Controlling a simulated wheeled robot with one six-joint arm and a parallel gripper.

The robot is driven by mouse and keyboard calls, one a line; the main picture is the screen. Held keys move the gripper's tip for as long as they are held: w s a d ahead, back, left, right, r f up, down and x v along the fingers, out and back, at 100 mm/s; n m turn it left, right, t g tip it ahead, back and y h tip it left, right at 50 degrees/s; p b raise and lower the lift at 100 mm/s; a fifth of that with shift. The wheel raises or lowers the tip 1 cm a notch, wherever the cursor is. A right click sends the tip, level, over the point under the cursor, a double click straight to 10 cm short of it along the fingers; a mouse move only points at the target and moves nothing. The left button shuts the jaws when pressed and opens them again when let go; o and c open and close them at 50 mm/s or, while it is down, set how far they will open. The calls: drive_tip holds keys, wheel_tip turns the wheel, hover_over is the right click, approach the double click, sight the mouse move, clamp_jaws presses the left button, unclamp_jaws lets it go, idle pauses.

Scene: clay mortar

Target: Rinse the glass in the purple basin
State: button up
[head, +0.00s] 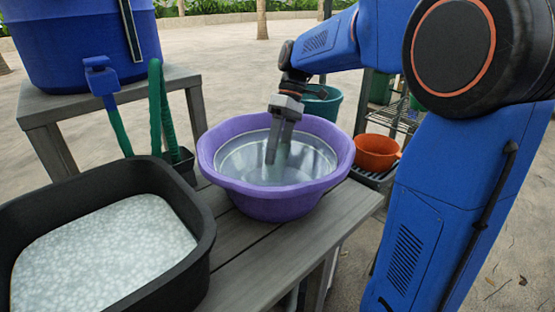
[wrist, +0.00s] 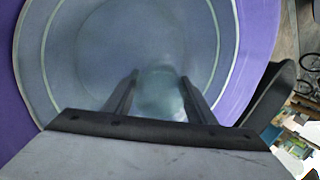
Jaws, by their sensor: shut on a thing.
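The purple basin (head: 275,205) stands on the grey wooden bench, with a pale, see-through inside that looks like water. It fills most of the wrist view (wrist: 262,40). My gripper (head: 275,158) reaches down into the basin from above. It is shut on the glass (wrist: 160,92), a clear greenish glass between the two fingers in the wrist view. In the head view the glass is only faintly seen below the fingers, inside the basin. I cannot tell how deep it sits in the water.
A black tub (head: 190,262) with white foamy contents stands at the front left. A blue barrel (head: 75,45) with a tap and green hose (head: 157,110) is behind it. An orange bowl (head: 376,152) and a teal bucket (head: 325,104) are behind the basin to the right.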

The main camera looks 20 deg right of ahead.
wheel_tip(320, 180, up, 16)
drive_tip(key=shift+r, duration=0.25)
idle(1.3)
drive_tip(key=shift+w, duration=0.1)
idle(1.0)
